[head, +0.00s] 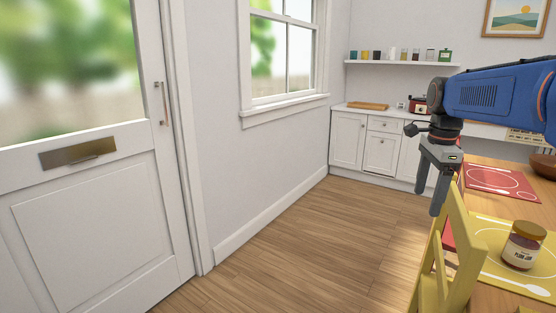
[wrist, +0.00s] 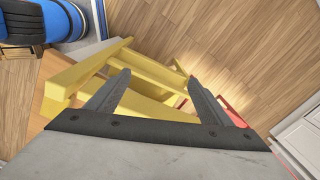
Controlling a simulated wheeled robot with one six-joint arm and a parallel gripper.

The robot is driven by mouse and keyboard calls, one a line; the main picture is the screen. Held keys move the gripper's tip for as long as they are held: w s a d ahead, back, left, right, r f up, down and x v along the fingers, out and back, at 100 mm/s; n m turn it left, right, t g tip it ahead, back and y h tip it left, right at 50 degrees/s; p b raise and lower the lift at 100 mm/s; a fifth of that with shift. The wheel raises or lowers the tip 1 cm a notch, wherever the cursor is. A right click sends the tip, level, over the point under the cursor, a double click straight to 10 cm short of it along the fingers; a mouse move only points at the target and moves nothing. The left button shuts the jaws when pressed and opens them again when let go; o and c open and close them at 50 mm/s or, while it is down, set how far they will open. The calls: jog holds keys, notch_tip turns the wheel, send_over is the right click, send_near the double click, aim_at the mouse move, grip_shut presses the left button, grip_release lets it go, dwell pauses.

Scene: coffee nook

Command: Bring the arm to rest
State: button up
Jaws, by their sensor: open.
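My gripper (head: 430,193) hangs at the end of my blue arm on the right in the head view, fingers pointing down. I cannot tell whether the gripper touches the chair.
The yellow chair (head: 453,250) stands at the wooden table (head: 470,170). A plum jam jar (head: 523,246) is on the yellow placemat (head: 500,283). A red placemat (head: 485,182) lies behind it. Open wood floor (head: 300,250) lies left, up to the white door (head: 100,220).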

jog(key=s+a+f+n+t, duration=0.1)
jog(key=s+a+f+n, duration=0.2)
jog(key=s+f+n, duration=0.2)
jog(key=s+a+f+n+t, duration=0.1)
jog(key=s+a+f+n, duration=0.2)
jog(key=s+f+n, duration=0.2)
jog(key=s+a+f+n+t, duration=0.2)
jog(key=s+a+f+n, duration=0.2)
jog(key=s+n, duration=0.5)
jog(key=s+f, duration=0.1)
jog(key=s, duration=0.5)
jog(key=shift+n, duration=0.3)
jog(key=shift+a, duration=0.1)
